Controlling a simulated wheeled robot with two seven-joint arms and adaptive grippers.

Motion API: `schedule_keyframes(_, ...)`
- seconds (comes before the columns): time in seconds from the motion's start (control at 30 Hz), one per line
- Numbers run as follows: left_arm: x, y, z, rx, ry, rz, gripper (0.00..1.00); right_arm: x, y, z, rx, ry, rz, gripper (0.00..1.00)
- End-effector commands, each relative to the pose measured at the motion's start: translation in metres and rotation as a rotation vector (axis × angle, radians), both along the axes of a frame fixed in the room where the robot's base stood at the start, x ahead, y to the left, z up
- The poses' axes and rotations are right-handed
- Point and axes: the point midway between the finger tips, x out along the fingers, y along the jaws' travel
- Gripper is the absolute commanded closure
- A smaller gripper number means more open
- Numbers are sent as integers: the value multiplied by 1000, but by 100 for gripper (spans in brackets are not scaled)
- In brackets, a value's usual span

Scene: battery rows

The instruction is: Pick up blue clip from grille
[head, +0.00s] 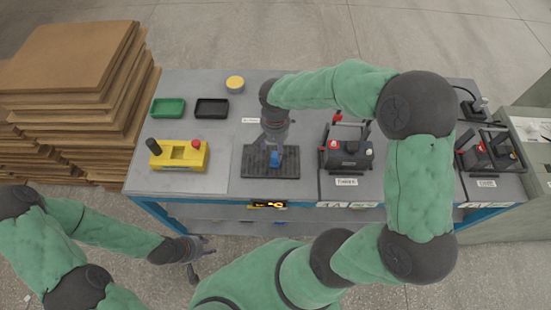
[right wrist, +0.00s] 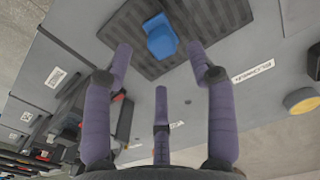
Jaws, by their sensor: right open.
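The blue clip (head: 275,158) lies on the dark grille (head: 253,169) near the front of the table. In the right wrist view the blue clip (right wrist: 160,38) lies on the ribbed grille (right wrist: 222,12), just beyond my fingertips. My right gripper (head: 274,145) is above the grille at the clip, pointing down. In the right wrist view my right gripper (right wrist: 163,62) is open, with its fingers spread and nothing between them. My left gripper (head: 197,262) hangs off the table's front left, away from the grille; its jaw state is not clear.
A yellow box (head: 180,164) with a red knob stands left of the grille. A green tray (head: 168,108) and a black tray (head: 212,108) lie behind it, with a yellow round tin (head: 235,84). A black-and-red device (head: 347,155) stands to the right.

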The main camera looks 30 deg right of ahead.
Motion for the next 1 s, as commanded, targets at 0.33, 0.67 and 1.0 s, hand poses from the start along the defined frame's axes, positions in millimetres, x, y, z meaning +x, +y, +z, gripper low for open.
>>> schedule_keyframes(0.33, 0, 0, -11, 0, 0, 0, 60, 1, -1, -32, 0, 1, -1, 43)
schedule_keyframes(0.67, 0, 0, -27, 0, 0, 0, 60, 3, -3, -73, 1, 0, 0, 43)
schedule_keyframes(1.0, 0, 0, -26, 0, 0, 0, 60, 3, -3, -73, 1, 0, 0, 74)
